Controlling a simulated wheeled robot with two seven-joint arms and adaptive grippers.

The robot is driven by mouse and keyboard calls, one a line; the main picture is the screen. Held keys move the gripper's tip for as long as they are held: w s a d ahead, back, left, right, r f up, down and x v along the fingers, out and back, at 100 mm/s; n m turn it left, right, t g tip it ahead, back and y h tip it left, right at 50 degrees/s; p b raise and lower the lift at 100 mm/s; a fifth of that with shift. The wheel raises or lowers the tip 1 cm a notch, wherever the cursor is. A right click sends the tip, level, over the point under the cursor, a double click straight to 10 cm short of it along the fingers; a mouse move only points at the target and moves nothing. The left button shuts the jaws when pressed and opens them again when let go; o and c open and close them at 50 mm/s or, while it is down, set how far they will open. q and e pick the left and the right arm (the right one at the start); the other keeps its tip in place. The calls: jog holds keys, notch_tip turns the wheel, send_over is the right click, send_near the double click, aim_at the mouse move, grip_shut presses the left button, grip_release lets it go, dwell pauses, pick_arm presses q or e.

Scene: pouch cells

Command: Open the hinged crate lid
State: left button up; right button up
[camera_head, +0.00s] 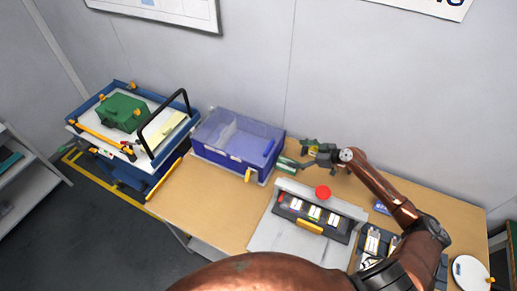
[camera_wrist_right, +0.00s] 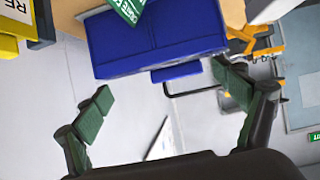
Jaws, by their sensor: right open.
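The blue crate (camera_head: 232,161) stands on the table left of centre in the head view. Its see-through bluish lid (camera_head: 222,130) looks shut over the top, and a divider shows inside. A blue bar-shaped handle (camera_head: 269,147) is at its right end, and a yellow latch (camera_head: 248,175) is on its front. My right gripper (camera_head: 296,155) is open and empty, just right of the crate and apart from it. In the right wrist view, the blue crate (camera_wrist_right: 150,30) and blue handle (camera_wrist_right: 176,72) lie ahead between the open green-tipped fingers (camera_wrist_right: 165,100). My left gripper is not in view.
A fixture with a red button (camera_head: 323,192) stands at the table's middle. Trays with cells (camera_head: 375,242) and a white round dish (camera_head: 471,272) are at the right. A blue cart (camera_head: 150,180) with a black handle stands left of the crate. Bare table (camera_head: 205,207) lies before the crate.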

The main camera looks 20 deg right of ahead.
jog(key=y, duration=0.1)
send_near(270, 147)
jog(key=x, duration=0.3)
jog(key=p+x, duration=0.1)
jog(key=x, duration=0.5)
jog(key=shift+w, duration=0.3)
jog(key=shift+w+a+f, duration=0.25)
jog(key=shift+w+a, duration=0.05)
jog(key=shift+a, duration=0.05)
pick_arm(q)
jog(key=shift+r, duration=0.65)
pick_arm(e)
jog(key=shift+c, duration=0.7)
